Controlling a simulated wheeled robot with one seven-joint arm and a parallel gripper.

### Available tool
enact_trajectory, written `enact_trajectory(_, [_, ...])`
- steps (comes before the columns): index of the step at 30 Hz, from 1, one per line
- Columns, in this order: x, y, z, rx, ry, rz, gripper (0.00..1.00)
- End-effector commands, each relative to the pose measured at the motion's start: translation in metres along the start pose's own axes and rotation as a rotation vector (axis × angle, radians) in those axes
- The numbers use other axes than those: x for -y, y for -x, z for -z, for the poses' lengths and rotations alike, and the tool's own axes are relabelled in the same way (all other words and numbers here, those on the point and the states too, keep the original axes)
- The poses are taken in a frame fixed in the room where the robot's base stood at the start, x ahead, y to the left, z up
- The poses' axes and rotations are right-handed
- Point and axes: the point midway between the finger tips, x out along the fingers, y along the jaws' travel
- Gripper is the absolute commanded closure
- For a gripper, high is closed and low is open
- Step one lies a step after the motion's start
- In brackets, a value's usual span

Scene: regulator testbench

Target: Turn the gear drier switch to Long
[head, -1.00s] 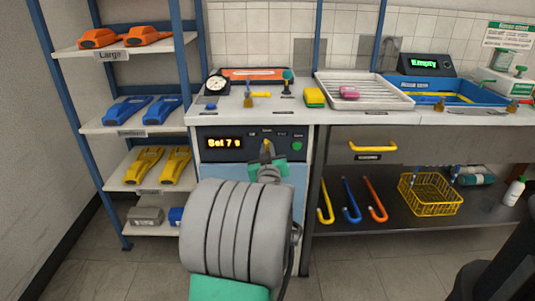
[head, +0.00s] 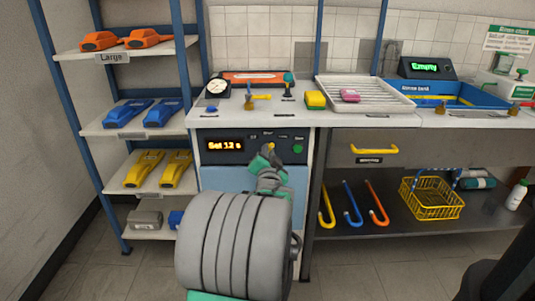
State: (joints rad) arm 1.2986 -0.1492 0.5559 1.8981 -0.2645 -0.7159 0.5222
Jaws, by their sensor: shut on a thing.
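The gear drier (head: 225,148) is a cabinet front with a dark panel below the left worktop in the head view. Its orange display (head: 224,146) reads "Set 12 s". My gripper (head: 268,155) is at the panel, shut on the drier's yellow switch knob (head: 270,147), which is mostly hidden by the fingers. Small position labels show above the knob, too small to read. A green button (head: 298,149) sits right of the knob. My grey arm covers the cabinet's lower front.
A shelf rack (head: 140,128) with orange, blue and yellow gear stands at left. The worktop holds a gauge (head: 216,88), a sponge (head: 315,100) and a drying tray (head: 365,95). Hooks (head: 352,203) and a yellow basket (head: 431,197) are at right below.

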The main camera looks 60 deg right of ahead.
Motion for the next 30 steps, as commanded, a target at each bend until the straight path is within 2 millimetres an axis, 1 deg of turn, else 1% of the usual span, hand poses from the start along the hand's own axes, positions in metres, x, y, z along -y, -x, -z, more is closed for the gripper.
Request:
enact_trajectory(6, [-0.0007,-0.0001,0.0023,-0.004,-0.115,-0.002,1.00])
enact_trajectory(12, [-0.0007,-0.0001,0.0024,-0.005,-0.172,-0.002,1.00])
enact_trajectory(27, [-0.0009,0.0000,0.0027,-0.006,-0.189,-0.002,1.00])
enact_trajectory(28, [-0.0009,-0.0001,0.0027,-0.006,-0.189,-0.002,0.86])
enact_trajectory(30, [-0.0005,0.0000,0.0021,-0.005,-0.189,-0.001,0.80])
